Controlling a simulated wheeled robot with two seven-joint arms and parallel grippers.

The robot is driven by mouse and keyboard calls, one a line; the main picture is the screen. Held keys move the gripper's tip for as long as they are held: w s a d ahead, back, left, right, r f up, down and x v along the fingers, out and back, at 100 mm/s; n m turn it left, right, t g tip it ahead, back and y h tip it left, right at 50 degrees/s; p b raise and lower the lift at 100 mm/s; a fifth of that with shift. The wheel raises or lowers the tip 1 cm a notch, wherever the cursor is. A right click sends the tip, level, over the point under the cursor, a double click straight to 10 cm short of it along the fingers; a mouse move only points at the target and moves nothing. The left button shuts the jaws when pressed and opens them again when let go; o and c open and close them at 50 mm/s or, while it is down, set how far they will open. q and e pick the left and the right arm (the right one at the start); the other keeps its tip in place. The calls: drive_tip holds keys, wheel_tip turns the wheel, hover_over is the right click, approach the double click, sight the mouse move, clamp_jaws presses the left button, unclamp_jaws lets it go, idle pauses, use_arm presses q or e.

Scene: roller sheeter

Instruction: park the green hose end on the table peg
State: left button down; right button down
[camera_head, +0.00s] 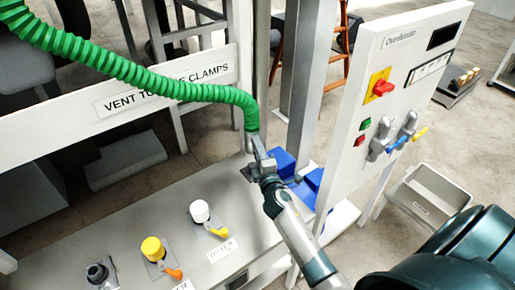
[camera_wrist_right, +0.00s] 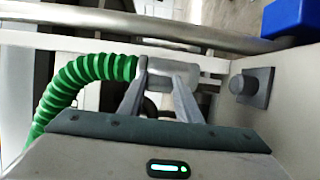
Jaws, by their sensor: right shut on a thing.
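The green ribbed hose (camera_head: 140,75) comes in from the upper left in the head view and bends down to my right gripper (camera_head: 256,145). In the right wrist view the hose (camera_wrist_right: 75,85) ends in a grey cylindrical cuff (camera_wrist_right: 180,68). My right gripper (camera_wrist_right: 160,90) is shut on this hose end, which lies across the fingers, above the table. A dark grey peg on a square plate (camera_wrist_right: 250,86) stands to the right of the hose end, apart from it in the picture. In the head view the gripper largely hides that area. My left gripper is not in view.
White (camera_head: 199,211), yellow (camera_head: 152,249) and dark grey (camera_head: 97,272) fittings stand along the table (camera_head: 120,232). Blue blocks (camera_head: 284,163) sit just behind the gripper. A control panel (camera_head: 385,110) stands to the right. A labelled rail (camera_head: 105,100) runs behind the table.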

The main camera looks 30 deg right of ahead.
wheel_tip(320, 180, down, 7)
drive_tip(key=b, duration=0.6)
drive_tip(key=shift+f+b, duration=0.55)
drive_tip(key=shift+b, duration=0.15)
idle(1.2)
drive_tip(key=shift+s+a+f+b, duration=0.1)
drive_tip(key=shift+s+f+b, duration=0.2)
drive_tip(key=shift+f+b, duration=0.25)
drive_tip(key=shift+s+a+f+b, duration=0.1)
drive_tip(key=shift+s+f+b, duration=0.1)
drive_tip(key=shift+f+b, duration=0.4)
drive_tip(key=shift+s+a+f+b, duration=0.1)
drive_tip(key=shift+s+f+b, duration=0.05)
drive_tip(key=shift+f+b, duration=0.45)
idle(0.6)
drive_tip(key=shift+r, duration=0.15)
wheel_tip(320, 180, up, 7)
drive_tip(key=w+p, duration=0.1)
drive_tip(key=p, duration=0.6)
drive_tip(key=shift+d, duration=0.45)
idle(0.4)
